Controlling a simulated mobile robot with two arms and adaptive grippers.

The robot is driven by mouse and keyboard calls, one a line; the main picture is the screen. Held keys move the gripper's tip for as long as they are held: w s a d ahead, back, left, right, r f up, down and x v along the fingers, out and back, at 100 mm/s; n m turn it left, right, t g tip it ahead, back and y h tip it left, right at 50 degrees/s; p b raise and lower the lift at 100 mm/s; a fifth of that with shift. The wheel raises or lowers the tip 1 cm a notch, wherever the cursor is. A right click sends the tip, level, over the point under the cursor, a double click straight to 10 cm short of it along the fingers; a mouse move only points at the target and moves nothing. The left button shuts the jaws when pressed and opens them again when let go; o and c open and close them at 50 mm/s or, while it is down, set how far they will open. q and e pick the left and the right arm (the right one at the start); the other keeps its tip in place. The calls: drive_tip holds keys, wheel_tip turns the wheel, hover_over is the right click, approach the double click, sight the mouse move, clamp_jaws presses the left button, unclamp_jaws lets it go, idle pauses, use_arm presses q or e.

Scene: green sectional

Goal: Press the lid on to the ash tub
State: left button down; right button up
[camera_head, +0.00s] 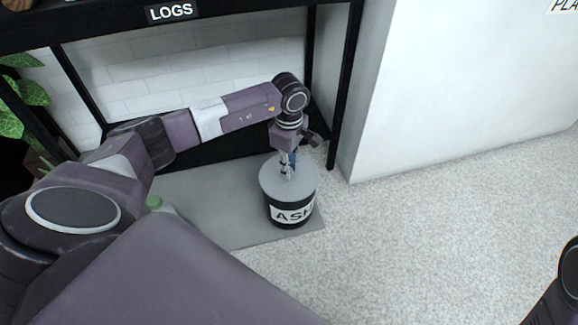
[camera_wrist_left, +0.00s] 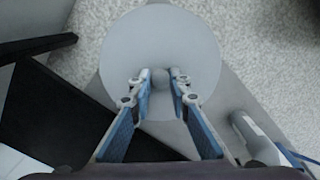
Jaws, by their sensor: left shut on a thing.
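The ash tub (camera_head: 292,214) is black with a white label reading ASH and stands upright on a grey mat. Its round grey lid (camera_head: 303,179) is on top of it; I cannot tell whether the lid is fully seated. The lid also fills the upper middle of the left wrist view (camera_wrist_left: 160,38). My left gripper (camera_head: 287,174) points down over the lid's middle, its blue-padded fingers (camera_wrist_left: 162,77) shut on the lid's small knob, which they mostly hide. My right gripper is out of view.
The grey mat (camera_head: 215,190) lies under the tub. A green-topped item (camera_head: 155,203) stands at its left, partly hidden by my arm. A black-framed rack labelled LOGS (camera_head: 171,12) is behind. A white wall (camera_head: 440,90) stands to the right. Pale carpet (camera_head: 430,240) is clear.

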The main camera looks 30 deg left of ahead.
use_arm(q)
drive_tip(key=c, duration=1.2)
unclamp_jaws()
drive_tip(key=shift+c, duration=0.2)
drive_tip(key=shift+r, duration=0.1)
